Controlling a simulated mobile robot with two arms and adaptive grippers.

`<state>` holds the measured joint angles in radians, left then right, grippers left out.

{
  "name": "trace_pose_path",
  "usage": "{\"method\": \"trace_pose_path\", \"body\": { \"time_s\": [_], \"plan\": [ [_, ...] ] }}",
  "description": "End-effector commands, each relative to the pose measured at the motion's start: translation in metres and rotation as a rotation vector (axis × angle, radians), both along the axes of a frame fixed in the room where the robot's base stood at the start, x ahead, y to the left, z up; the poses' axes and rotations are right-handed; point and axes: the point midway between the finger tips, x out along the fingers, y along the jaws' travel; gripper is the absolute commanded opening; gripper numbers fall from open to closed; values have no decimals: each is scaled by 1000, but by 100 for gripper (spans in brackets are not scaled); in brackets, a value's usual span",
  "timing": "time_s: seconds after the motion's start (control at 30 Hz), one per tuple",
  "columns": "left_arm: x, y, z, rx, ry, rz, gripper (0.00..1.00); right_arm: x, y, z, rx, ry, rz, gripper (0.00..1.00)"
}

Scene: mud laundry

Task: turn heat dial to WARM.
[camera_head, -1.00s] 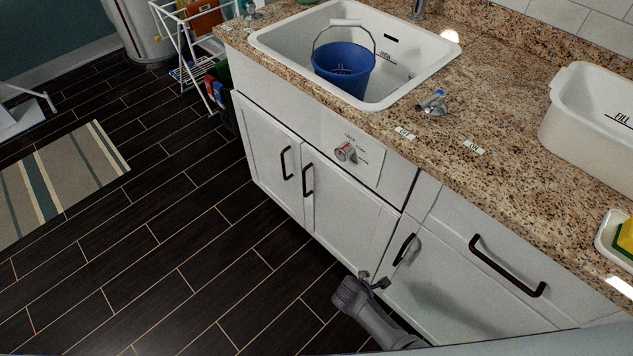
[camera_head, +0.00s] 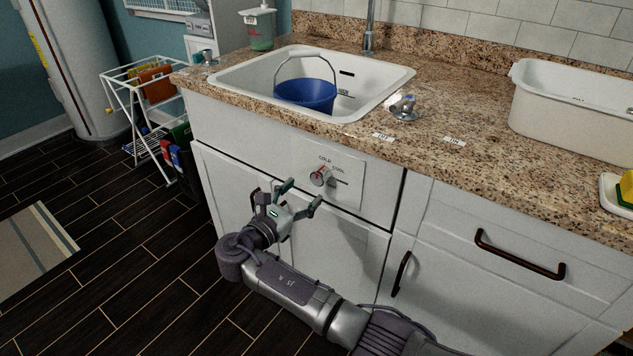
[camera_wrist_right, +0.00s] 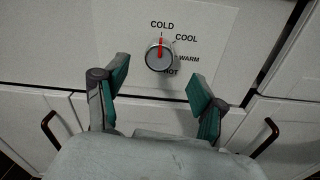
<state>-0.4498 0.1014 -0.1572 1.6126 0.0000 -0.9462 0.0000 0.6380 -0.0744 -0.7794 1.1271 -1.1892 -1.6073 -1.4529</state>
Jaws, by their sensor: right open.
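The heat dial (camera_head: 320,176) is a silver knob with a red pointer on a white panel on the cabinet front below the sink. In the right wrist view the dial (camera_wrist_right: 159,56) shows its red pointer straight up at COLD. COOL, WARM and HOT labels run down its right side; WARM (camera_wrist_right: 189,59) is at the right. My right gripper (camera_head: 300,194) is open and empty, just below and left of the dial. In the wrist view its teal-padded fingers (camera_wrist_right: 157,92) are spread on either side, below the dial and apart from it. My left gripper is not in view.
The white sink (camera_head: 390,80) holds a blue bucket (camera_head: 306,95). Dark cabinet handles (camera_head: 520,256) stick out along the front. A white tub (camera_head: 570,112) stands on the granite counter. A drying rack (camera_head: 120,95) stands at the left; the dark floor before it is partly clear.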

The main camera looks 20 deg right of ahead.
Motion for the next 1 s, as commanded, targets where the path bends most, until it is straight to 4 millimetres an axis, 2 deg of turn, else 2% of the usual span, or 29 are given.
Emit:
{"method": "trace_pose_path", "body": {
  "time_s": [0.1, 0.33, 0.5, 0.77, 1.0],
  "plan": [
    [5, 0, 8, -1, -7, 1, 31, 17, -21, -1, -1, -2, -2, 70],
    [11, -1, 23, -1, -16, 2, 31, 38, -46, -1, 1, -1, -1, 70],
    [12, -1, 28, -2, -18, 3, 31, 44, -54, -1, 2, 0, 0, 70],
    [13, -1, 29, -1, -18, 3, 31, 45, -54, -1, 2, 0, 0, 70],
    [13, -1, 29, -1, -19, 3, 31, 45, -54, -1, 3, 1, 1, 31]
  ]
}}
